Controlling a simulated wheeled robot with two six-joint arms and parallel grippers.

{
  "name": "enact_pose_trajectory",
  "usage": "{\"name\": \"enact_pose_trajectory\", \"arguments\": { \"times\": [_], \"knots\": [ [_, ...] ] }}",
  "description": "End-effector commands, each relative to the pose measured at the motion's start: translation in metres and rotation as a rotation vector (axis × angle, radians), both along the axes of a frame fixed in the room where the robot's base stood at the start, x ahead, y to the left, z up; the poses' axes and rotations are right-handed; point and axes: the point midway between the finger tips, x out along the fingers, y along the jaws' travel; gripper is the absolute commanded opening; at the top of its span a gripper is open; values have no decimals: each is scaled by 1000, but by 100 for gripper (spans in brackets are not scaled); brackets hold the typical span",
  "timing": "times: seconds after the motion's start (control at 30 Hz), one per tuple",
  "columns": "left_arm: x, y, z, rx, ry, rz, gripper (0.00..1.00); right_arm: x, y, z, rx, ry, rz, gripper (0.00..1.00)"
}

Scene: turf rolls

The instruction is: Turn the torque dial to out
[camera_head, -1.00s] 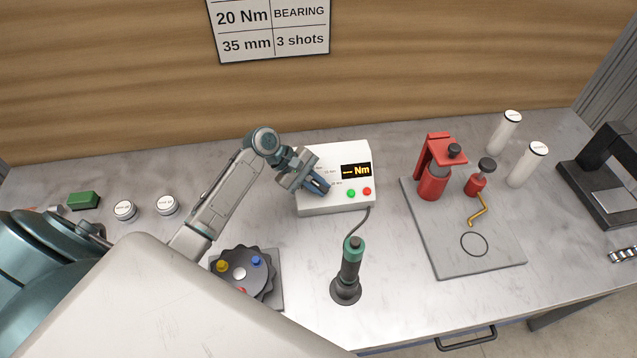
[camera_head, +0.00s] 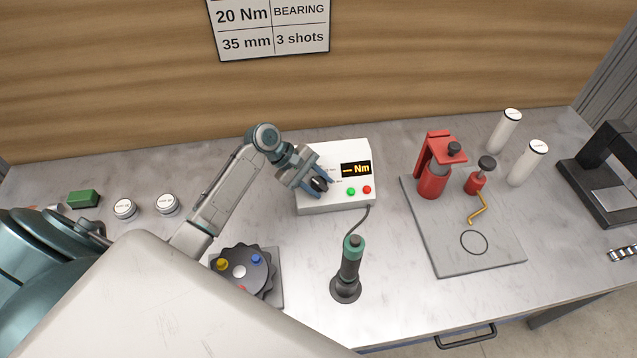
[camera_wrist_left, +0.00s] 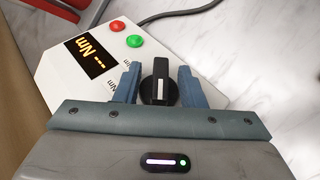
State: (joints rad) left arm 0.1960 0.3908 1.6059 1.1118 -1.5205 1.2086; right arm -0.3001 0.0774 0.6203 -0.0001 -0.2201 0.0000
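The torque dial (camera_wrist_left: 159,84) is a black knob with a white pointer line on the sloped face of a white controller box (camera_head: 337,205). The box's display (camera_head: 356,170) shows dashes and "Nm" in yellow. My left gripper (camera_head: 318,183) is at the dial. In the left wrist view its two blue fingers (camera_wrist_left: 159,85) stand open on either side of the knob, with a gap on both sides. The dial's printed marks are mostly hidden behind the gripper. My right gripper is not in view.
A green button (camera_head: 351,191) and a red button (camera_head: 367,190) sit beside the dial. A torque driver (camera_head: 348,268) stands in front on a cable. A dark indexing plate (camera_head: 239,272) is at front left. A red press (camera_head: 433,167) stands on a grey plate at right.

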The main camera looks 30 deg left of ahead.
Motion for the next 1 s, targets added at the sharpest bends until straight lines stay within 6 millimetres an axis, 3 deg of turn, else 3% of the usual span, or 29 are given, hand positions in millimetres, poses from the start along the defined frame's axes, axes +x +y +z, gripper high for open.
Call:
{"name": "enact_pose_trajectory", "arguments": {
  "times": [0.17,0.6,1.0],
  "knots": [
    [-4,14,10,4,-3,0,36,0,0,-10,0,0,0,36],
    [-19,62,64,5,-2,0,36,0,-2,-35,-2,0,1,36],
    [-22,71,77,1,0,0,36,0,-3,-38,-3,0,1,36]
  ]
}}
